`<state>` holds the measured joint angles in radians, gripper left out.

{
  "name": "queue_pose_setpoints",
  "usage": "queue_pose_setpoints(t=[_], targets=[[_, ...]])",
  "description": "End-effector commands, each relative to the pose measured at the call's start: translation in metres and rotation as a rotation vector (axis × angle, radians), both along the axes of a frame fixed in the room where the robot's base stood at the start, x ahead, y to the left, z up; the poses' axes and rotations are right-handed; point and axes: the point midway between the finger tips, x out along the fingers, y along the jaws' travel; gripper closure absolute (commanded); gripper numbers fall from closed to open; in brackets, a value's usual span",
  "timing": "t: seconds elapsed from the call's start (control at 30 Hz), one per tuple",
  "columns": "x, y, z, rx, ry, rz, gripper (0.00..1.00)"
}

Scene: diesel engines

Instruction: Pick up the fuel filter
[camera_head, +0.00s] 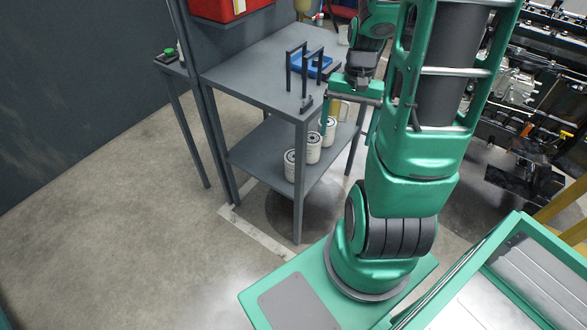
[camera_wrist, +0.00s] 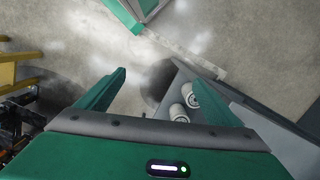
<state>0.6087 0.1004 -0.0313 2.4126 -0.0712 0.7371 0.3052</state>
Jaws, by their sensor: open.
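White cylindrical fuel filters with dark ends stand in a row on the lower shelf of a grey metal table in the head view: a near one (camera_head: 290,166), a middle one (camera_head: 313,149) and a far one (camera_head: 328,130). My gripper (camera_head: 347,137) points down beside the table's right side, apart from the filters, with its fingers spread and nothing between them. In the wrist view, my gripper (camera_wrist: 158,78) is open above the floor. Two filters show there near the right finger, one of them (camera_wrist: 178,113) lower than the other, which the finger partly hides.
The grey table (camera_head: 250,75) has a top and legs around the lower shelf (camera_head: 258,150). A blue tray (camera_head: 312,66) and black upright handles (camera_head: 289,68) are on top. A red box (camera_head: 222,10) is above. An engine (camera_head: 520,90) stands right. Floor (camera_head: 120,220) at left is clear.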

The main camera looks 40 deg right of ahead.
Motion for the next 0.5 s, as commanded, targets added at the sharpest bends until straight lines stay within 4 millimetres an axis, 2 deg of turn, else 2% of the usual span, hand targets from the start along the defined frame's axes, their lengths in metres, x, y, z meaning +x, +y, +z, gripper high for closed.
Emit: queue_pose_setpoints(t=[0.03, 0.23, 0.5], targets=[[0.005, -0.006, -0.017, 0.024, 0.009, -0.038, 0.13], [0.029, -0.020, -0.076, 0.120, -0.001, -0.180, 0.13], [0.055, -0.027, -0.158, 0.288, -0.035, -0.412, 0.13]])
